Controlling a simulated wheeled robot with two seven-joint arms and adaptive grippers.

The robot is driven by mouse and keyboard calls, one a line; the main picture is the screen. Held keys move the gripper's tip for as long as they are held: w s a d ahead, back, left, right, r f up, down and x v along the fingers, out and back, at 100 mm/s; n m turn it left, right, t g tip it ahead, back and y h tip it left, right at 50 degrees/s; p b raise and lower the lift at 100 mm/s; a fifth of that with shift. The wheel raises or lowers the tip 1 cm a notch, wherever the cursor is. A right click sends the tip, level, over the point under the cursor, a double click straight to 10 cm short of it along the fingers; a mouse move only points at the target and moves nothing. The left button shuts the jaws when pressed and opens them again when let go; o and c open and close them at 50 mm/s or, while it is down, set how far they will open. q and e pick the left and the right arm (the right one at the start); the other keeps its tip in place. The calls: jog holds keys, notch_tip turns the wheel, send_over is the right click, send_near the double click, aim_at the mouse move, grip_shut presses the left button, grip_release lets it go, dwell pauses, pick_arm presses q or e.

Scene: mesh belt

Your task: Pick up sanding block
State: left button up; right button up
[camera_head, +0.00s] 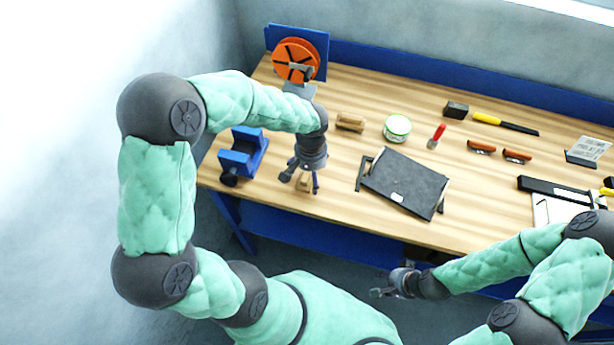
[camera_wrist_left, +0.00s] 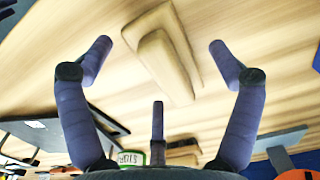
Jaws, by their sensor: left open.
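A tan sanding block (camera_head: 304,183) with a raised, rounded grip lies on the workbench near its front left edge. It is partly hidden by my left gripper (camera_head: 300,178) in the head view. In the left wrist view the sanding block (camera_wrist_left: 163,62) lies between and beyond the spread fingers of the left gripper (camera_wrist_left: 160,48). That gripper is open, points down over the block and holds nothing; I see no contact. My right gripper (camera_head: 383,292) is in front of the bench, low and apart from everything; its finger state is unclear.
A blue vise (camera_head: 243,152) stands close left of my left gripper. A second tan block (camera_head: 350,122), a green-rimmed tin (camera_head: 397,128) and a dark flat plate (camera_head: 405,182) are to the right. An orange reel (camera_head: 296,60) stands behind. Several tools lie further right.

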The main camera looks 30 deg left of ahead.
pick_arm(q)
jog(key=c, duration=1.5)
jog(key=shift+o, duration=0.2)
jog(key=shift+r, duration=0.1)
jog(key=shift+r, duration=0.1)
jog(key=shift+r, duration=0.6)
jog(key=s+d+r+p, duration=0.1)
jog(key=s+d+r, duration=0.1)
jog(key=s+r, duration=0.2)
jog(key=s+d+r+p, duration=0.1)
jog(key=s+d+r, duration=0.1)
jog(key=s+r, duration=0.1)
jog(key=s+d+r+p, duration=0.2)
jog(key=s+r, duration=0.2)
jog(key=s, duration=0.1)
jog(key=shift+s+d+r, duration=0.1)
jog(key=shift+s+r, duration=0.2)
jog(key=o, duration=0.4)
jog(key=shift+w, duration=0.1)
jog(key=shift+c, duration=0.3)
